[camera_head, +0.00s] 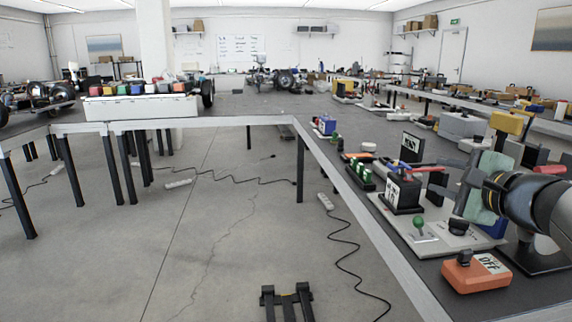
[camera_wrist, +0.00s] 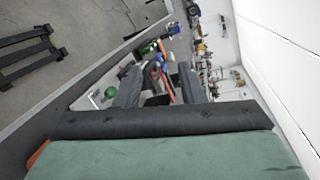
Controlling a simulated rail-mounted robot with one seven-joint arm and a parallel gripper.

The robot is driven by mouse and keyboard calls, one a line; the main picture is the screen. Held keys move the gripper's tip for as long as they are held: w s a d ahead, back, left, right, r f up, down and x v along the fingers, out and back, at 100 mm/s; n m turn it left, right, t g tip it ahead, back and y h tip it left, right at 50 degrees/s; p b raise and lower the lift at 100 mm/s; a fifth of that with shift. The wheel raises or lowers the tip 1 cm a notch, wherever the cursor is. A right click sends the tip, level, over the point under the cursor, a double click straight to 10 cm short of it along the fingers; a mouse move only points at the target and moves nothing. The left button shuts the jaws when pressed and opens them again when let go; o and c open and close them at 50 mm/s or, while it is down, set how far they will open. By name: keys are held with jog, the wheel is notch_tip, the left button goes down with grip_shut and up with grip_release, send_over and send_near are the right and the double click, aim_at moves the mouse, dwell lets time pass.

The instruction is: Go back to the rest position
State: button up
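My gripper (camera_head: 447,182) is at the right of the head view, above the workbench (camera_head: 395,245). Its green-grey body and dark fingers point left, towards a black box (camera_head: 403,193) with a red cable or handle at its top. In the wrist view my gripper (camera_wrist: 160,78) shows two dark fingers standing apart, with a gap between them. Bench items and a red strip show through the gap. I see nothing clearly held. Whether the fingers touch anything on the bench cannot be told.
Under the arm is a light plate with a green-knobbed lever (camera_head: 419,224). An orange box (camera_head: 476,273) marked OFF sits near the bench's front edge. A yellow-topped device (camera_head: 507,123) stands behind the gripper. Open floor (camera_head: 220,220) with cables and power strips (camera_head: 326,202) lies left.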

jog(key=s+a+f+n+g+y+p, duration=0.1)
jog(key=s+a+f+n+g+p, duration=0.1)
jog(key=s+a+n+g+p, duration=0.4)
jog(key=s+a+f+n+g+p, duration=0.2)
jog(key=s+a+n+g+p, duration=0.15)
jog(key=a+p, duration=0.55)
jog(key=s+f+n+g+h+p, duration=0.1)
jog(key=s+n+g+h+p, duration=0.4)
jog(key=s+n+p, duration=0.4)
jog(key=s+p, duration=0.1)
jog(key=s, duration=0.2)
jog(key=shift+s+a+n+p, duration=0.2)
jog(key=shift+s+n+p, duration=0.15)
jog(key=shift+g, duration=0.25)
